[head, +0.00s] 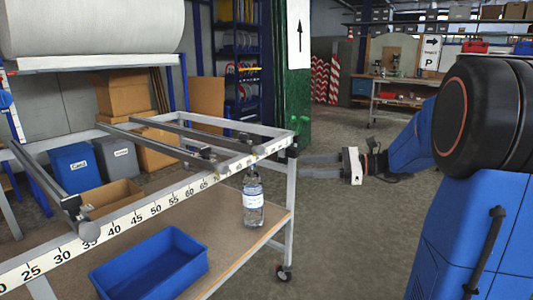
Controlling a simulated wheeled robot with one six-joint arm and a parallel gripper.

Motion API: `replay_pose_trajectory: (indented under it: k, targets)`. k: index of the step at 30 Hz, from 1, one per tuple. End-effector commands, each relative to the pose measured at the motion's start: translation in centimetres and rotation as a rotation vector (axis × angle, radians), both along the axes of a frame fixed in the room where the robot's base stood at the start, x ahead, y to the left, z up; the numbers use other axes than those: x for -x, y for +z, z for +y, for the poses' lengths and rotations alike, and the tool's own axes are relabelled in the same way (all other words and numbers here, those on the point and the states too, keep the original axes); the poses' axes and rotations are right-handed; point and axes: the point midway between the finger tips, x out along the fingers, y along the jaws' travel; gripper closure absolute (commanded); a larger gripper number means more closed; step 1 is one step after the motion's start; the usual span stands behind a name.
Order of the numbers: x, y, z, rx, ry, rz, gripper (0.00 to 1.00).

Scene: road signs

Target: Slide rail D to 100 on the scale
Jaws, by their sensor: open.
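A white scale (155,208) runs along the front edge of a metal frame, with numbers rising to the right; those near its right end are too small to read. Several grey rails cross the frame. One rail (42,178) ends near 35 on the scale. Two more, a middle rail (150,138) and a right rail (205,134), end farther right, past about 65. No letter is legible on them, so I cannot tell which is rail D. My gripper (304,167) is open and empty, just right of the frame's right corner, its fingers pointing left.
A clear bottle (253,200) and a blue bin (150,268) stand on the lower shelf (232,238). A green post (297,100) rises behind the frame's right corner. Boxes and bins stand behind the frame. The floor (340,235) right of it is clear.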

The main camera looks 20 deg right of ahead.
Motion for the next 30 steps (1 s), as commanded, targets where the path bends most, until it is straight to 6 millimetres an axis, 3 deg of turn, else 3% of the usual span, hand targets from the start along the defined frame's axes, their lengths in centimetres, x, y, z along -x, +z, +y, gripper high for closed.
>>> replay_pose_trajectory:
  k: [3,9,14,30]
  targets:
    - [-1.6,0.8,-2.8,-0.092,-0.047,0.006,0.54]
    - [-2.4,1.4,-3.8,-0.142,-0.068,0.007,0.54]
    - [-3.2,1.4,-2.4,-0.14,-0.065,0.007,0.54]
    - [-7.7,1.3,4.5,-0.138,-0.064,0.007,0.54]
